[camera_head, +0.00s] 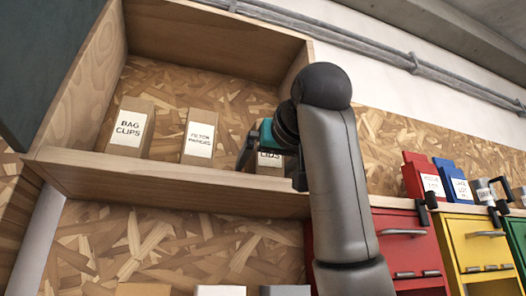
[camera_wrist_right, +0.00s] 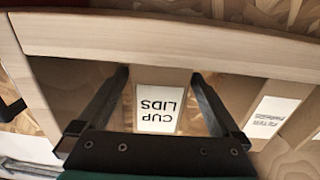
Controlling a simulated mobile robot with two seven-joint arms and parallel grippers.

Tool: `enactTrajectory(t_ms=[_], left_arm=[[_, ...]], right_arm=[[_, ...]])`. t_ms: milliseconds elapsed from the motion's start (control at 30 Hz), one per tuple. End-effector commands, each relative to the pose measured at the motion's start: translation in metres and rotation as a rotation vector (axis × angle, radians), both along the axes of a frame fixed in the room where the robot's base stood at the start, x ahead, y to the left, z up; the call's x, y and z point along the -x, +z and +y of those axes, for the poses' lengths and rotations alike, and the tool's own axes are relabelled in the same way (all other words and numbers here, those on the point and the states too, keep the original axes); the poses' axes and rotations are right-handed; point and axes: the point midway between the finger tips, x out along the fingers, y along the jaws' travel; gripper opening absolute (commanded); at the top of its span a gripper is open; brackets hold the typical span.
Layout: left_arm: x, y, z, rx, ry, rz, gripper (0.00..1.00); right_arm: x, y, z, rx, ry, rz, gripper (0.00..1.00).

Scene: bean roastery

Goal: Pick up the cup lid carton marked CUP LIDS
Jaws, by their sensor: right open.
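The cup lid carton (camera_wrist_right: 160,105) is a brown box with a white label reading CUP LIDS, upside down in the right wrist view. It stands on the wooden shelf (camera_head: 180,180). My right gripper (camera_wrist_right: 159,76) is open, with one finger on each side of the carton. Gaps show between fingers and carton. In the head view, the right gripper (camera_head: 268,153) reaches onto the shelf from the right. My left gripper is not in view.
A BAG CLIPS carton (camera_head: 130,128) and a filter papers carton (camera_head: 199,136) stand left of the cup lid carton in the head view. Shelf side walls and a front edge bound the space. Red (camera_head: 405,235) and yellow (camera_head: 477,240) drawer units stand at right.

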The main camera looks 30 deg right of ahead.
Motion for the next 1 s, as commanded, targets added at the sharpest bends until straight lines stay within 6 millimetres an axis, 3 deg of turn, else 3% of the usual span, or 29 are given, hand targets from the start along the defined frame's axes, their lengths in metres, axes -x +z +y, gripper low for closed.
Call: enactTrajectory(t_ms=[133, 400, 1000], left_arm=[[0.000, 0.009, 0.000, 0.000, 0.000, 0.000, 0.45], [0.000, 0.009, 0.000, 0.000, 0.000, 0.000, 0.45], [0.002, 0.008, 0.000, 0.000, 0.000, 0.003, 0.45]], right_arm=[[-0.017, 0.001, -0.005, -0.001, 0.000, 0.002, 1.00], [-0.019, -0.001, -0.005, 0.000, 0.000, 0.001, 1.00], [-0.019, 0.000, -0.005, 0.000, 0.000, 0.000, 0.34]])
